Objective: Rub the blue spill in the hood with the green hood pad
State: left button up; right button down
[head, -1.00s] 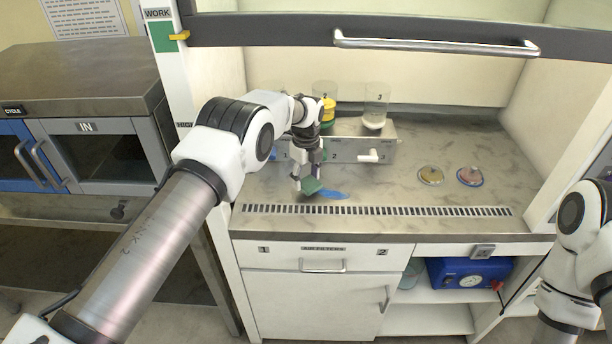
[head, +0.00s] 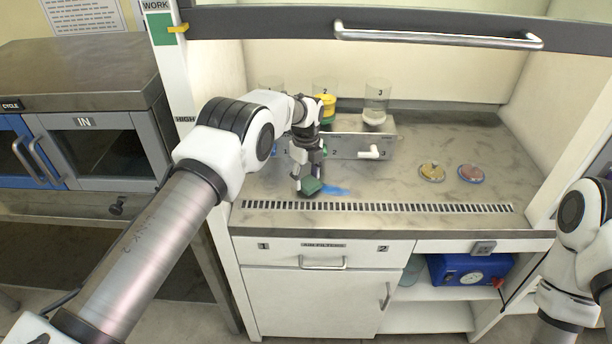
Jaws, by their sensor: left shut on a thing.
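The blue spill (head: 335,190) is a small smear on the hood's work surface, just behind the slotted front grille. The green hood pad (head: 311,186) is at the spill's left end and covers part of that end. My left gripper (head: 309,177) points down and is shut on the pad. The pad appears to be down at the surface, though its underside is hidden. My right arm shows at the right edge, and its gripper is out of the picture.
A manifold (head: 345,147) with numbered places and clear cups stands behind my left gripper. Two dishes, one yellow (head: 432,172) and one pink (head: 471,173), lie to the right. The raised sash handle (head: 440,36) crosses above. The surface between spill and dishes is clear.

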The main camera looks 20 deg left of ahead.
pick_arm(q)
jog(key=shift+f, duration=0.35)
jog(key=shift+d+b, duration=0.1)
jog(key=shift+b, duration=0.2)
